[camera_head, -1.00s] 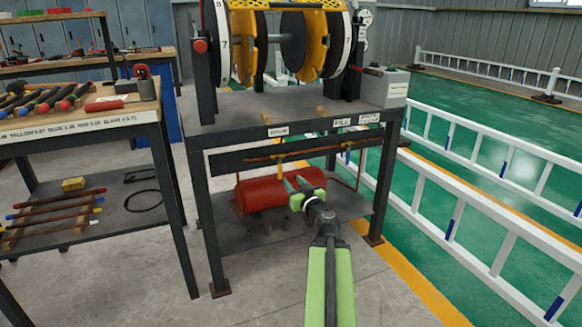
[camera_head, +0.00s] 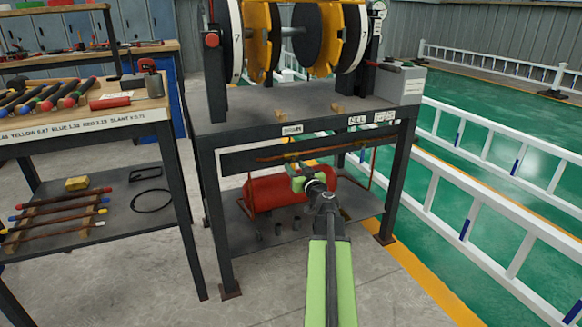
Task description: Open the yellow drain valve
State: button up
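A thin copper-coloured pipe (camera_head: 268,158) runs along the dark rail under the bench top. A small yellow fitting (camera_head: 291,156) shows on this pipe, just above my gripper's fingertips. It looks like the drain valve, but it is tiny and partly hidden, so its handle position is unclear. My gripper (camera_head: 294,166), green with a dark wrist, reaches in from the lower right. Its fingertips are at or very near the fitting; I cannot tell whether they touch it. The finger gap cannot be made out. A red tank (camera_head: 262,195) lies below, partly behind my gripper.
The steel bench (camera_head: 255,110) carries a reel with yellow and black discs (camera_head: 318,45) and a grey box (camera_head: 400,84). Its leg (camera_head: 397,185) stands right of my arm. A tool table (camera_head: 95,128) is at left. White railings (camera_head: 470,190) run along the right.

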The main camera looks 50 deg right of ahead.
jog(key=shift+a, duration=0.1)
jog(key=shift+c, duration=0.5)
jog(key=shift+w+a, duration=0.15)
jog(key=shift+w, duration=0.05)
grip_shut()
dwell(0.4)
